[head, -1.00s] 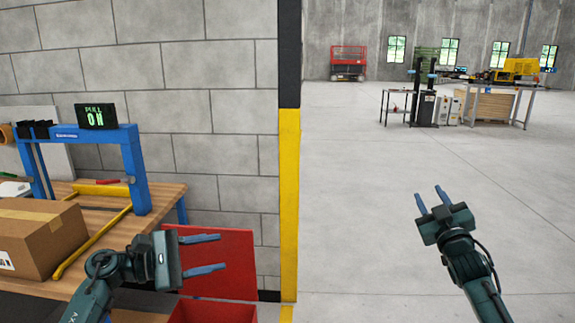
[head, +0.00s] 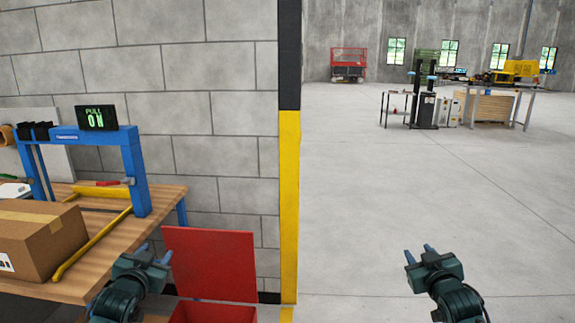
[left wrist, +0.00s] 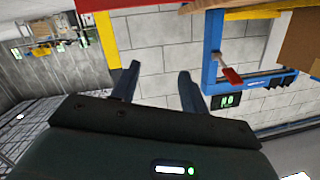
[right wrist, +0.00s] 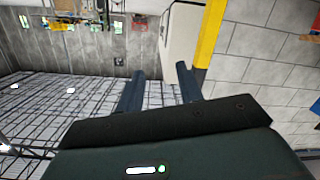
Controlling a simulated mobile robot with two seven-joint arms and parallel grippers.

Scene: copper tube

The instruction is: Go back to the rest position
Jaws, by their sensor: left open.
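My left gripper (head: 156,252) is low in the head view, in front of the workbench's right end and left of the red box. Its fingers stand apart with nothing between them, as the left wrist view (left wrist: 159,71) also shows. My right gripper (head: 418,252) is over the bare floor at the right. Its fingers are also apart and empty in the right wrist view (right wrist: 160,70). Both grippers point forward at about the same height and touch nothing. I cannot make out a copper tube in any view.
The wooden workbench (head: 155,200) at the left carries a cardboard box (head: 45,240), a blue frame (head: 135,170) and yellow bars. A red box with a raised lid (head: 210,265) stands by a yellow-black post (head: 290,200). The floor (head: 400,190) at the right is clear.

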